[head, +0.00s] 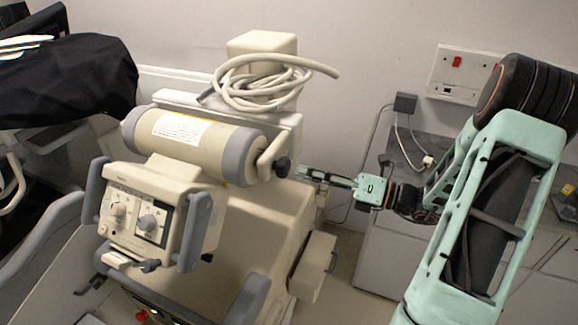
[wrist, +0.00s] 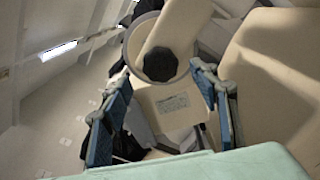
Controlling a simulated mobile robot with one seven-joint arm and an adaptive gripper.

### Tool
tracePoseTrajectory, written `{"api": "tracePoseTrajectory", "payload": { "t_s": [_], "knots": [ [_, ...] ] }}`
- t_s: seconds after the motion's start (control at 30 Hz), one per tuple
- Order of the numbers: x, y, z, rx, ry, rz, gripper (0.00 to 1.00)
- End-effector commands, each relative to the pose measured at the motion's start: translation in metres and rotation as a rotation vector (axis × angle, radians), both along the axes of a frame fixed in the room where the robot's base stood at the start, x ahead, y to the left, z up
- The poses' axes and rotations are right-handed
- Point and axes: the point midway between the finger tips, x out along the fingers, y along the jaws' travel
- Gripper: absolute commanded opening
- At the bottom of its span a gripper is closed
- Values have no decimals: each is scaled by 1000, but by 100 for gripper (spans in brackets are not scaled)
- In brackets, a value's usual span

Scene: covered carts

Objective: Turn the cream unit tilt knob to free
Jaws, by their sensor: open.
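The cream unit (head: 187,148) stands left of centre in the head view, with a grey-banded cylinder on top. A dark lobed knob (head: 282,167) sits on a cream arm at the cylinder's right end; I take it as the tilt knob. In the wrist view the black knob (wrist: 160,65) faces me, upper middle, between the finger lines. My gripper (head: 308,173) is just right of the knob in the head view, pointing at it. In the wrist view my gripper (wrist: 161,80) is open and empty, one finger each side, apart from the knob. No knob marking is readable.
A coiled cream cable (head: 262,85) lies on top of the unit. A control panel (head: 140,215) with dials faces front. A black cover (head: 75,80) drapes equipment at far left. A grey-topped cabinet (head: 400,255) stands behind my arm. A wall socket panel (head: 460,75) is at the back.

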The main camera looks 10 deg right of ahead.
Motion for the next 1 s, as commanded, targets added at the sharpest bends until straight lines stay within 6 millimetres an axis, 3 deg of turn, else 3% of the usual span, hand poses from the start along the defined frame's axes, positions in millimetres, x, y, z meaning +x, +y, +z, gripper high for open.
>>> {"api": "tracePoseTrajectory", "payload": {
  "t_s": [0.1,0.3,0.7,1.0],
  "knots": [
    [13,19,2,-1,-1,3,55],
    [27,38,1,-2,0,1,55],
    [32,43,0,-3,-1,-1,54],
    [32,43,0,-3,-1,-1,21]
  ]
}}
